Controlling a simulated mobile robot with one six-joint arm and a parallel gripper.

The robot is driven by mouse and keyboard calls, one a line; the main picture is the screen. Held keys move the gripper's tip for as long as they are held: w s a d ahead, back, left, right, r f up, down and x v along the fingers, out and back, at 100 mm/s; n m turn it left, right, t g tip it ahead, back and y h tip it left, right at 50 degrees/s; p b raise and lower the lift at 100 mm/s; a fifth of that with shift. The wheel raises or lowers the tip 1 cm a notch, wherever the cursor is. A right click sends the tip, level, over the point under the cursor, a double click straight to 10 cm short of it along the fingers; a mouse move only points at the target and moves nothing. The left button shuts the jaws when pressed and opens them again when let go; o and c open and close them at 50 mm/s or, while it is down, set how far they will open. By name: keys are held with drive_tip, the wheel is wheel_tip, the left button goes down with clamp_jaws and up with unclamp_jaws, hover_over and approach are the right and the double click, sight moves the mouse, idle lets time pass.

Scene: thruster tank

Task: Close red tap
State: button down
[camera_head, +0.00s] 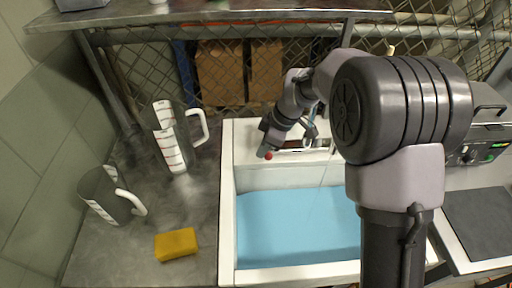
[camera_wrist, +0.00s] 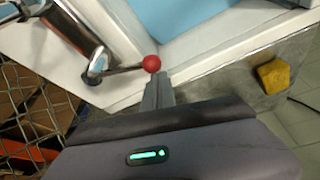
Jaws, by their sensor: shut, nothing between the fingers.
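The red tap is a small red ball (camera_head: 268,155) on the end of a thin metal lever at the back left of the white sink. The ball (camera_wrist: 152,63) and the chrome faucet (camera_wrist: 68,28) also show in the wrist view. My gripper (camera_head: 264,152) is at the ball. In the wrist view my gripper's fingertips (camera_wrist: 157,80) are shut together right at the ball, with nothing held between them. I cannot tell whether they touch it. A thin stream of water seems to fall from the spout into the sink, which my arm partly hides.
The white sink (camera_head: 227,210) holds blue water (camera_head: 295,225). Two measuring jugs (camera_head: 172,145) (camera_head: 105,195) and a yellow sponge (camera_head: 176,244) are on the grey counter at the left. A wire mesh fence stands behind the sink. A device with knobs (camera_head: 485,148) is at the right.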

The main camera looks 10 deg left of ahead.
drive_tip(key=shift+s+d, duration=0.1)
drive_tip(key=shift+d, duration=0.65)
